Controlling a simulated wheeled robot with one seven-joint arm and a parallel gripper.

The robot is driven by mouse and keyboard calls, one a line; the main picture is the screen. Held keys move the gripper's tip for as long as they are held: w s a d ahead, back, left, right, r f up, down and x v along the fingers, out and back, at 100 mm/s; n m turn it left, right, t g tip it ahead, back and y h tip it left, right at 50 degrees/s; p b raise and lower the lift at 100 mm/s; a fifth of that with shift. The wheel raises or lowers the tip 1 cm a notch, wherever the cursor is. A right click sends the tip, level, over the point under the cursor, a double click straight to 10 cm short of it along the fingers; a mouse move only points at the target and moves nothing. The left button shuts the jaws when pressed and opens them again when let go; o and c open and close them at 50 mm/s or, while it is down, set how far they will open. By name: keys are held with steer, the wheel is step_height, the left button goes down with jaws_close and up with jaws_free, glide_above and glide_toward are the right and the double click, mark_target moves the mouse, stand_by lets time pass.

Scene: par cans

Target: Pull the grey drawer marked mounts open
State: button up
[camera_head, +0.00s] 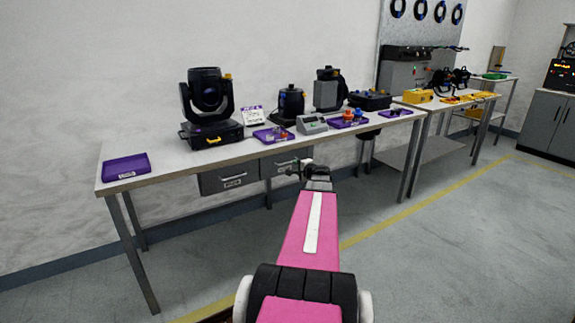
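Two grey drawers hang under the long table's front edge. The left drawer (227,178) and the right drawer (276,165) both look closed. Each has a bar handle and a small pale label, too small to read, so I cannot tell which is marked mounts. My pink arm reaches forward from the bottom of the view. My gripper (297,167) is small and dark at its far end, in front of the right part of the right drawer. It overlaps that drawer's edge in the picture. I cannot tell whether it touches the handle, or whether its fingers are open.
The long table (160,158) carries a moving-head light (208,100), a grey box (312,124) and purple trays, one (126,167) at the left end. Table legs stand at both ends. A second bench (450,104) is at the right. Floor in front is clear.

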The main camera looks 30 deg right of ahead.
mark_target(288, 163)
steer(key=x, duration=0.9)
steer(key=shift+w, duration=0.3)
jaws_close()
